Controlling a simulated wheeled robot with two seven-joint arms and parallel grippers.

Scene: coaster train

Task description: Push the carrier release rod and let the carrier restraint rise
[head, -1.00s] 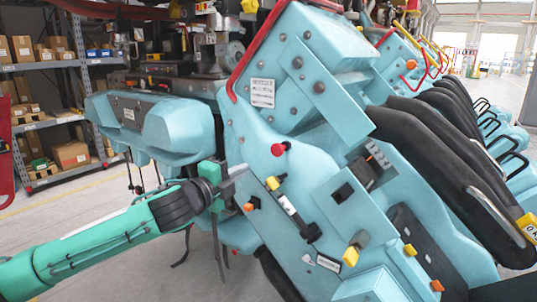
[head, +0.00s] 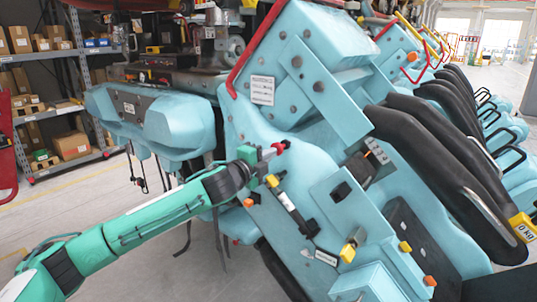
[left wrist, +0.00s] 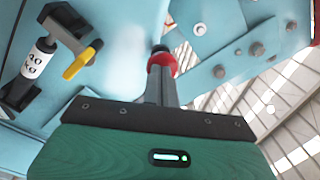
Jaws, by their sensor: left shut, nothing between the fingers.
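A red knob (head: 282,147), which looks like the end of the carrier release rod, sticks out of the teal side panel of the train car. My left gripper (head: 272,155) is at the knob with its fingers shut and empty. In the left wrist view the red knob (left wrist: 163,58) sits straight ahead of the shut fingertips; whether they touch I cannot tell. The black padded carrier restraint (head: 440,150) slants down to the right, with a yellow tag (head: 523,227) at its lower end. My right gripper is not in view.
A labelled black and white cylinder (head: 291,206) and yellow and orange knobs (head: 347,253) stand out from the panel below the gripper. A teal seat-like body (head: 150,122) hangs at the left. Shelves with boxes (head: 70,146) stand behind it over open floor.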

